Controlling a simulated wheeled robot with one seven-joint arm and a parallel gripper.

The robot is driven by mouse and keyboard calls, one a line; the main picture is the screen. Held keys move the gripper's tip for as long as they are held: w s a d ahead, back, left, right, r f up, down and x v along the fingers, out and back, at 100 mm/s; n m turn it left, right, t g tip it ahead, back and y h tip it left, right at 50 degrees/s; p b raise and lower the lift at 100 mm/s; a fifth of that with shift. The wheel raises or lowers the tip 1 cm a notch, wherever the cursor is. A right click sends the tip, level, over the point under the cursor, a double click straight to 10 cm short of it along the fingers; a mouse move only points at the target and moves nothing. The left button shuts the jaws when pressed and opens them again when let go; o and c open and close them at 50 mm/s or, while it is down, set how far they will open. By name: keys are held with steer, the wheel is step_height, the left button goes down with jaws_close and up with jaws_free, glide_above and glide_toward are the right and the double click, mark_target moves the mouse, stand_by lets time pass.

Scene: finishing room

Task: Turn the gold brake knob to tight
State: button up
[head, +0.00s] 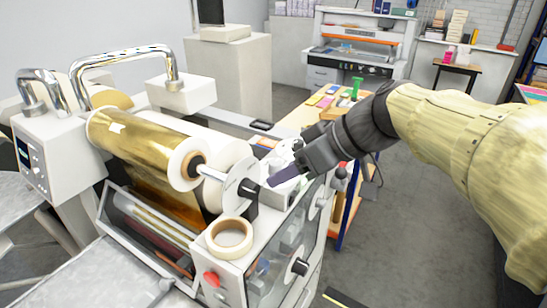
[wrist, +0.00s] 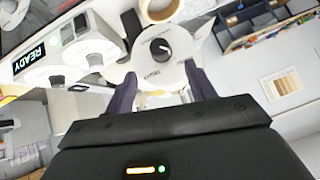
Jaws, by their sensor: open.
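The brake knob is a small black knob (wrist: 160,47) on a round white dial plate in the wrist view. It has a pale pointer mark, and the small lettering near it is too blurred to read. In the head view a black knob (head: 248,190) sits on the white disc at the end of the gold foil roll's (head: 140,150) shaft. My gripper (head: 280,176) is beside that knob, to its right. In the wrist view my gripper (wrist: 160,78) is open, its dark fingers apart on either side below the knob, with nothing seen between them. Contact cannot be told.
A tape roll (head: 229,238) rests on the machine's top near the disc. A red button (head: 211,279) and a dark lower knob (head: 299,267) are on the machine's front. Behind stands a wooden table (head: 310,115) with coloured pads. Open floor (head: 405,230) lies to the right.

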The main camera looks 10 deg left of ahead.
mark_target(256, 189)
steer(key=p+x, duration=0.2)
steer(key=x, duration=0.7)
steer(key=shift+a+f, duration=0.1)
steer(key=c, duration=1)
steer(key=shift+o, duration=0.2)
